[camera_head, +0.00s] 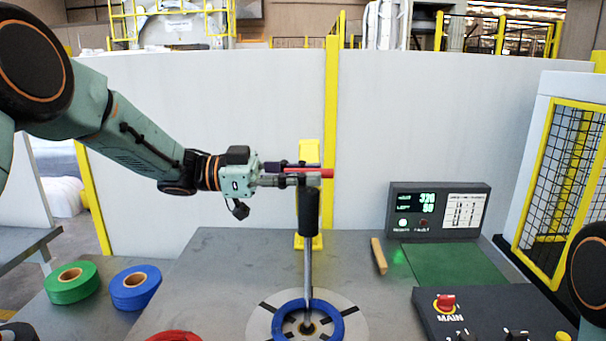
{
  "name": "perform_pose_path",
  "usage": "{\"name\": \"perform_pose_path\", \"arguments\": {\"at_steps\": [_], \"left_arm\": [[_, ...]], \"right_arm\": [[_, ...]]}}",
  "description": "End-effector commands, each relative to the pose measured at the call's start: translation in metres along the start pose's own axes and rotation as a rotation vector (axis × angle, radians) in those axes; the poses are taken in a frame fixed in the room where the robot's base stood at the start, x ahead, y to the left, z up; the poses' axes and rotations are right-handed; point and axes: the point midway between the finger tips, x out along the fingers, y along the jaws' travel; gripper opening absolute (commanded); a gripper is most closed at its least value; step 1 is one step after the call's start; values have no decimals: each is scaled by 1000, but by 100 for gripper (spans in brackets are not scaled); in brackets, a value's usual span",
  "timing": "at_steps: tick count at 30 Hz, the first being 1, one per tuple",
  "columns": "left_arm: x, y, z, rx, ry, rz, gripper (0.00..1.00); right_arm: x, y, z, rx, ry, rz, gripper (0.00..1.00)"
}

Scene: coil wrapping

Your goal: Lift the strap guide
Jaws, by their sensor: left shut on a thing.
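The strap guide (309,212) is upright, with a black grip on top and a thin metal shaft running down. Its lower end shows in the middle of a blue ring (290,317) on a round pale plate. My left gripper (310,178) comes in from the left, level, and is shut on the top of the strap guide. A red bar (315,173) shows at the fingers; I cannot tell what it belongs to. Whether the shaft's foot touches the plate is unclear. My right gripper is not in view; only part of my right arm shows at the right edge.
Green (88,288) and blue (148,292) tape rolls lie at left, a red roll (174,337) at the bottom edge. A wooden block (379,256), display box (437,188), green mat (452,264) and control panel (482,301) are at right. A yellow post (331,95) stands behind.

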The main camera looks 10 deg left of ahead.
Motion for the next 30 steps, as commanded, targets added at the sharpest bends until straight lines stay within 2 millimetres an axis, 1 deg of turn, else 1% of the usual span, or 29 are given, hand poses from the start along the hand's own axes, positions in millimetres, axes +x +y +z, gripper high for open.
{"name": "perform_pose_path", "arguments": {"at_steps": [1,5,8,24,30], "left_arm": [[0,-2,-10,8,1,-1,0],[0,-6,-27,10,1,-1,0],[0,-10,-45,11,2,-1,0],[0,-30,-150,11,3,-1,0],[0,-36,-183,10,3,-1,0]], "right_arm": [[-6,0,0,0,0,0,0],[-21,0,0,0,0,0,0],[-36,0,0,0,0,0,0],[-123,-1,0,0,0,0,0],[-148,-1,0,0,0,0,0]]}}
